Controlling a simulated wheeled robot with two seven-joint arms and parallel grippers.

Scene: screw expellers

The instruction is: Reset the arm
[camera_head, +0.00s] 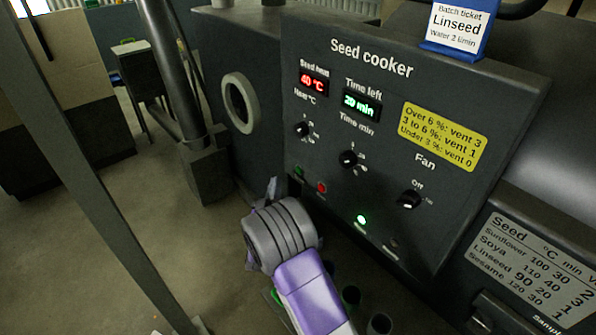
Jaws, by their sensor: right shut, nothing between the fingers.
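My right arm comes up from the bottom centre, with a purple link and a ribbed grey wrist. Its right gripper (272,190) points away from me, just left of the seed cooker panel (400,75). The gripper is shut and empty, and mostly hidden behind the wrist. I cannot tell how far its tips are from the panel. The panel has a red 40 °C display (313,83), a green 20 min display (361,105), a heat knob (302,130), a time knob (348,158) and a fan knob (409,200). My left gripper is out of view.
A green button (299,170) and red button (321,187) sit near the gripper. A linseed batch ticket (457,27) stands on top. A seed table (535,265) is at lower right. A post (95,200) crosses the left; floor shows behind it.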

